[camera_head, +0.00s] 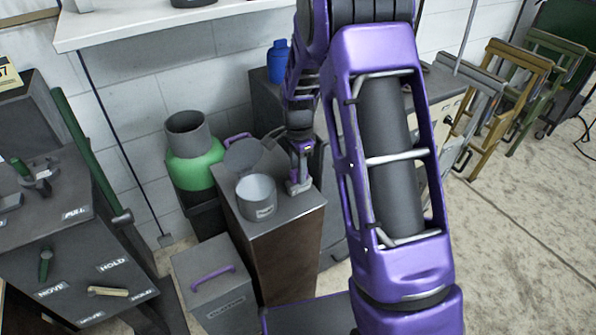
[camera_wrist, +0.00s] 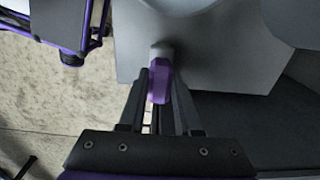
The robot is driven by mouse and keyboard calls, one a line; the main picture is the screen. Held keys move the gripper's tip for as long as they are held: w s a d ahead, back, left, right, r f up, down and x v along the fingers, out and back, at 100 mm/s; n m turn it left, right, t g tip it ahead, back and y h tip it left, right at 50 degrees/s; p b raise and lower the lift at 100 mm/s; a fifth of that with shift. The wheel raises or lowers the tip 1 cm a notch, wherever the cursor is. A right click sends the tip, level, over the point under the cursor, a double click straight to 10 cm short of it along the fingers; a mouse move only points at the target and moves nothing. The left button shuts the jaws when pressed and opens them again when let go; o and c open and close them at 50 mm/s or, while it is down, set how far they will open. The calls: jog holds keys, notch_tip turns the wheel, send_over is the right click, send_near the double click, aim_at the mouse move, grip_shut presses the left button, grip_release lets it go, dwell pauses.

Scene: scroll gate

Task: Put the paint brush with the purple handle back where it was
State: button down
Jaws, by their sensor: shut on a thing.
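My gripper (camera_wrist: 160,105) is shut on the paint brush with the purple handle (camera_wrist: 160,80) in the wrist view. A pale grey part of the brush shows just past the handle; its far end is hard to make out. In the head view my gripper (camera_head: 299,182) points down at the right side of a narrow cabinet top (camera_head: 285,212), and the brush cannot be told apart clearly there. A light grey open pot (camera_head: 257,200) stands on that top, left of my gripper and apart from it. Its inside looks empty.
A grey lidded box (camera_head: 212,290) with a purple handle stands left of the cabinet. A green container (camera_head: 194,165) is behind it. A blue bottle (camera_head: 278,62) stands at the back. A labelled panel with levers (camera_head: 85,265) is at left. Folding chairs (camera_head: 510,85) stand at right; open floor lies before them.

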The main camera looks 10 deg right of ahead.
jog(key=shift+f, duration=0.15)
jog(key=c, duration=0.6)
grip_release()
notch_tip(320, 180, up, 12)
jog(key=p, duration=0.2)
jog(key=shift+r, duration=0.2)
